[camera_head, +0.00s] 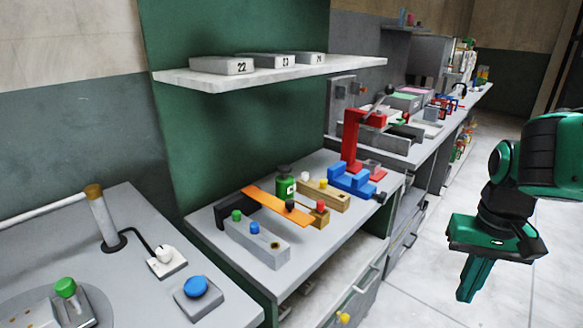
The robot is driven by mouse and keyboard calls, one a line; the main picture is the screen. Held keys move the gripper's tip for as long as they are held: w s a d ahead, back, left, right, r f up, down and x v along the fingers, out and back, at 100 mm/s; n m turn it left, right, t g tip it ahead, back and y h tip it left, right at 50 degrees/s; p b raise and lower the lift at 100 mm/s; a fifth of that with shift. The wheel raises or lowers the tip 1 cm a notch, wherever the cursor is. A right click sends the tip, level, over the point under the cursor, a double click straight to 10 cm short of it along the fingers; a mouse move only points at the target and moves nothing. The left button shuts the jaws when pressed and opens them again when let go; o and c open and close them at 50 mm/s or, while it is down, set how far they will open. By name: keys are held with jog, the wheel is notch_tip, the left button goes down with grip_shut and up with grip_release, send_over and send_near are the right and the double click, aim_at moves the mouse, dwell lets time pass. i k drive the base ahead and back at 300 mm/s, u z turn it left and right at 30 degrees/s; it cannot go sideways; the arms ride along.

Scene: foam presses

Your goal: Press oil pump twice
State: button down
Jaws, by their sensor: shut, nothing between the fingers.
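The oil pump appears to be the small green can (286,187) with a dark top, standing upright on the middle grey workbench (224,262). It is behind an orange strip and beside a wooden block. My gripper (469,291) is at the right, shut and empty, pointing down over the floor. It is well apart from the can and the bench. The lower part of the can is partly hidden by the orange strip.
Around the can are the orange strip (275,204), a grey block with pegs (256,243), a wooden block (322,194) and a blue vise (352,180). A red press (351,138) stands behind. A shelf (270,72) overhangs the bench. The floor at right is clear.

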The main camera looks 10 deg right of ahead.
aim_at(284, 169)
jog(key=z, duration=1.8)
jog(key=k, duration=1)
jog(key=u, duration=0.75)
jog(key=i, duration=1)
